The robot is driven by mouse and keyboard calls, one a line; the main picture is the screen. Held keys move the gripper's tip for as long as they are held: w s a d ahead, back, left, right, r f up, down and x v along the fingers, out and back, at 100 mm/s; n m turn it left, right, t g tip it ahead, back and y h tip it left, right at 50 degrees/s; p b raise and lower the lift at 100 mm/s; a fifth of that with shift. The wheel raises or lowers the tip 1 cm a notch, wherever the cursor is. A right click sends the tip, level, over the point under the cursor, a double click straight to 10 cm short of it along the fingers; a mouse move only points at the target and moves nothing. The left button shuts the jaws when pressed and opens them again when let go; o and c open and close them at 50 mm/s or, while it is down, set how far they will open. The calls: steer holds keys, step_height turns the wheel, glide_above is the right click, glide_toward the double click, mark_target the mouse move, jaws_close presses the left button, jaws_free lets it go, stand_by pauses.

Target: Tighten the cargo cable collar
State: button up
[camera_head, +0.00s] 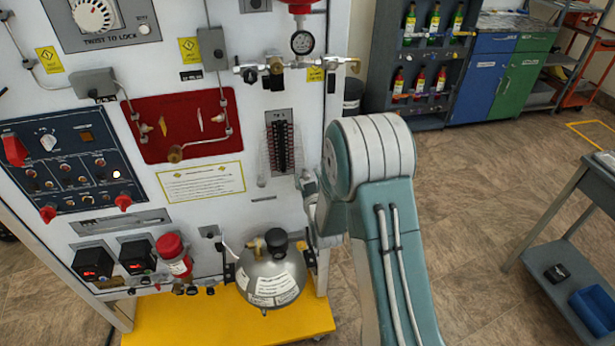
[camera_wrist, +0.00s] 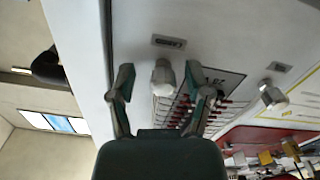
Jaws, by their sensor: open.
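The cargo cable collar (camera_wrist: 162,78) is a pale metal fitting standing out from the white panel, beside a small dark label (camera_wrist: 168,42) that looks upside down. My gripper (camera_wrist: 161,85) is open in the wrist view, with one finger on each side of the collar and a visible gap on both sides. I cannot tell whether the fingertips reach the full depth of the collar. In the head view my gripper (camera_head: 306,186) is at the right edge of the panel, and my arm mostly hides this fitting.
A second similar connector (camera_wrist: 272,95) sits on the same panel. A terminal strip with red-tipped parts (camera_wrist: 180,110) lies behind my fingers. A steel tank (camera_head: 268,285) stands on the yellow base (camera_head: 200,325) below. The floor to the right is open up to a grey cart (camera_head: 560,225).

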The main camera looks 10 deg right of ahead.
steer(key=shift+w+a, duration=0.1)
steer(key=shift+a, duration=0.2)
steer(key=shift+d, duration=0.15)
jaws_close()
steer(key=m, duration=0.5)
steer(key=shift+m, duration=0.4)
steer(key=m, duration=1.2)
steer(key=shift+m, duration=0.3)
steer(key=m, duration=0.5)
steer(key=shift+f, duration=0.15)
steer(key=shift+m, duration=0.4)
